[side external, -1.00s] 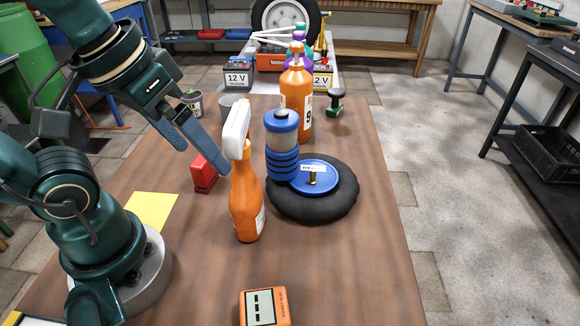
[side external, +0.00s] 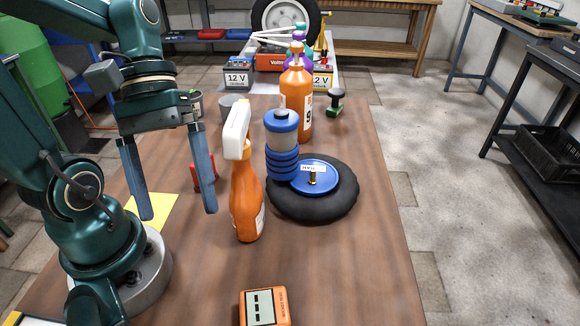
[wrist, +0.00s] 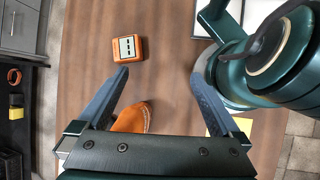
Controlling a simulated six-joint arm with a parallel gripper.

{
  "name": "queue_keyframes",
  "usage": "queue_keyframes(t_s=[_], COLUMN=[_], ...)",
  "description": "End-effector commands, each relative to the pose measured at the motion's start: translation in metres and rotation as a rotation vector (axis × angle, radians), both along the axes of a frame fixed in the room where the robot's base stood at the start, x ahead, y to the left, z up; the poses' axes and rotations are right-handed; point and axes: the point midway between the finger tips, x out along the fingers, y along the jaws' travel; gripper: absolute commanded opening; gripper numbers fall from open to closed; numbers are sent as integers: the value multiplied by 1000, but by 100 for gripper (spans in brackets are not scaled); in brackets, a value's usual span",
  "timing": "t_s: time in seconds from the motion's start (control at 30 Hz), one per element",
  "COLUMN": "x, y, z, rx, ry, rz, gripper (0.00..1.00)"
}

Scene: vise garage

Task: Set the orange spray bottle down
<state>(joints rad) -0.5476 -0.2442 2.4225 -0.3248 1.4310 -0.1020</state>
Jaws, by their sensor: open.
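The orange spray bottle (side external: 246,195) with a white spray head (side external: 237,130) stands upright on the brown table, in the middle of the side view. My gripper (side external: 179,213) is open and empty to the left of the bottle, its two blue fingers pointing down and spread wide, apart from the bottle. In the wrist view my gripper (wrist: 158,76) also shows open. There an orange rounded part (wrist: 131,117), which looks like the bottle, shows beside the left finger, partly hidden by the gripper body.
A blue-and-grey cylinder (side external: 282,145) and a black round cushion with a blue disc (side external: 318,180) stand right of the bottle. A larger orange bottle (side external: 297,95) is behind. A red block (side external: 204,178) and yellow sheet (side external: 152,208) lie left. An orange meter (side external: 265,307) lies in front.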

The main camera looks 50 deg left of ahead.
Motion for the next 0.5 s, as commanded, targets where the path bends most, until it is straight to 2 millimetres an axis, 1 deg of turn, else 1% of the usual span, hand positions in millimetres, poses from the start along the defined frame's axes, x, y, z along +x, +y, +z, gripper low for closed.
queue_keyframes(t_s=[0.03, 0.17, 0.27, 0.33, 0.37, 0.4, 0.5], x=[2, 13, 23, 32, 38, 46, 60], y=[-3, -7, -4, 3, 9, 16, 30], z=[8, 32, 50, 62, 68, 72, 78], rx=[-108, -345, -504, -604, -631, -627, -589], ry=[88, 231, 302, 337, 348, 353, 354], rz=[101, 280, 387, 461, 499, 534, 602], gripper=[100, 100, 100, 100, 100, 100, 100])
